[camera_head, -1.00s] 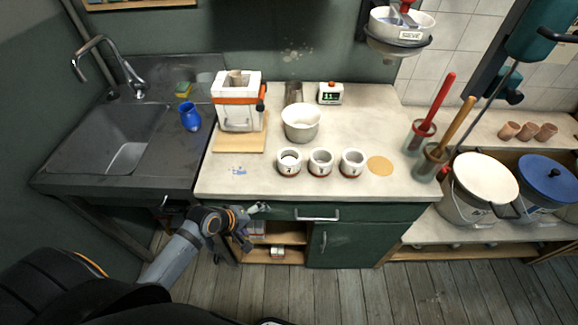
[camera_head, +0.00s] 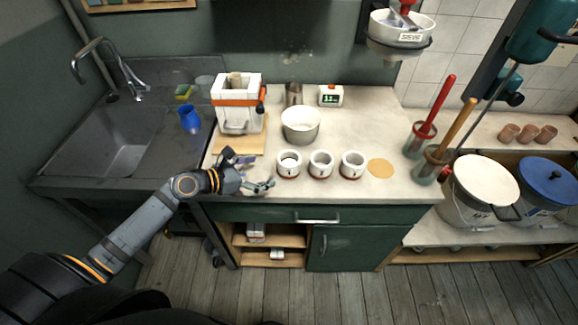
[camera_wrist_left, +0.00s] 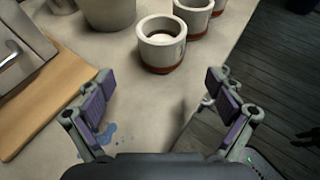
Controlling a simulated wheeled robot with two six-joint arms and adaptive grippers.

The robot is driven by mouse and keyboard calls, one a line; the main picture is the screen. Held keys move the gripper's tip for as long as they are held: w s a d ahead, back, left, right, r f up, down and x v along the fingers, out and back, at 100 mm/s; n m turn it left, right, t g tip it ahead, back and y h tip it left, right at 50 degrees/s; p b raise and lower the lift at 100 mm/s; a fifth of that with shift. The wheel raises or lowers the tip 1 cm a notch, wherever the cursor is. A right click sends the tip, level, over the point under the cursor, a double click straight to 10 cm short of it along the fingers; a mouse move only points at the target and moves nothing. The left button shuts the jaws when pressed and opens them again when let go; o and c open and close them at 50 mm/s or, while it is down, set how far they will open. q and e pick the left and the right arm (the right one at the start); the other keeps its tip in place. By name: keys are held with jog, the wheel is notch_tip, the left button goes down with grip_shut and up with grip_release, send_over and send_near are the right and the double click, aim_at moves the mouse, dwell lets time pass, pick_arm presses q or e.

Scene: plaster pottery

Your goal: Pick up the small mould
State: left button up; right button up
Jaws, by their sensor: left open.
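Three small white round moulds with red-brown bases stand upright in a row near the counter's front: the left one (camera_head: 289,164), the middle one (camera_head: 320,164) and the right one (camera_head: 352,165). Which one the task means I cannot tell. My left gripper (camera_head: 257,174) is open and empty at the counter's front edge, just left of the left mould. In the left wrist view, the nearest mould (camera_wrist_left: 162,46) lies ahead of the open fingers (camera_wrist_left: 160,85), apart from them. It has a dark round hollow. My right gripper is not in view.
A white block mould (camera_head: 237,105) with an orange strap stands on a wooden board (camera_head: 240,144) behind my left gripper. A white bowl (camera_head: 300,124) stands behind the small moulds. A tan disc (camera_head: 380,168) lies to their right. The sink (camera_head: 105,140) is at left.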

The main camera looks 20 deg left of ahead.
aim_at(279, 167)
pick_arm(q)
jog(key=x, duration=0.4)
jog(key=shift+w+d+f, duration=0.1)
jog(key=shift+w+d, duration=0.1)
jog(key=shift+f+x, duration=0.2)
jog(key=shift+x, duration=1.3)
jog(key=shift+f+x, duration=0.15)
jog(key=shift+x, duration=1.3)
jog(key=shift+s+a, duration=0.1)
jog(key=shift+s, duration=0.2)
jog(key=shift+c, duration=1.7)
jog(key=c, duration=1.2)
